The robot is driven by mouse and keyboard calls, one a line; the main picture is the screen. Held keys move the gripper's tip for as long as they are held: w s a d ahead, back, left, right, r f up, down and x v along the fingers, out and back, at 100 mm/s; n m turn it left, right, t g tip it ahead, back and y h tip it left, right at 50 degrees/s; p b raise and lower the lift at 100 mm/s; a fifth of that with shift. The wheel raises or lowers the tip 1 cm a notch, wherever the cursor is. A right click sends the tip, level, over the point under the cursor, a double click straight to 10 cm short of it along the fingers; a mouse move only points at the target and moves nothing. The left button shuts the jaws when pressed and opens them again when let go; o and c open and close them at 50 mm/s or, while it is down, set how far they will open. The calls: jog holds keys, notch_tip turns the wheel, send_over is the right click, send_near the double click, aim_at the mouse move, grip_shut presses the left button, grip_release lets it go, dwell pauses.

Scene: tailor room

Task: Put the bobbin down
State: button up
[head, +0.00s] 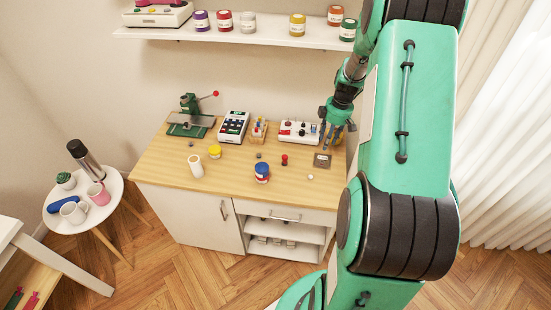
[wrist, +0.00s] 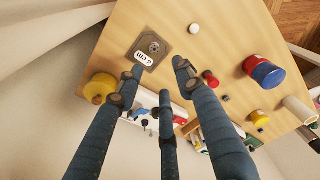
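A small round metallic piece (wrist: 154,47), which looks like the bobbin, sits on a square grey plate (wrist: 137,42) with a white label. In the head view the plate (head: 322,164) lies near the right end of the wooden tabletop. My gripper (wrist: 160,76) has its three dark fingers spread, with nothing visible between the tips. The plate and the metallic piece lie beyond the fingertips, apart from them. In the head view my gripper (head: 337,122) hangs pointing down just above and behind the plate. The exact height gap cannot be told.
A white button box (head: 299,132) stands left of my gripper. A yellow round thing (wrist: 100,88) is close beside one finger. A red piece (head: 284,159), a white knob (head: 311,177) and a red-and-blue jar (head: 262,172) stand on the table (head: 225,180). A shelf (head: 240,38) hangs above.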

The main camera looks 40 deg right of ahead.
jog(key=a+r+m+t+h, duration=0.1)
jog(key=a+r+m+t, duration=0.15)
jog(key=a+r, duration=2.15)
jog(key=s+a+r+m+t, duration=0.1)
jog(key=s+a+r+m, duration=0.1)
jog(key=s+a, duration=0.7)
jog(key=s+a+r+m+t, duration=0.1)
jog(key=s+a+r, duration=0.4)
jog(key=s+a, duration=0.5)
jog(key=shift+a+r+m, duration=0.3)
jog(key=shift+a+m, duration=0.1)
jog(key=shift+m, duration=0.35)
jog(key=shift+o, duration=0.4)
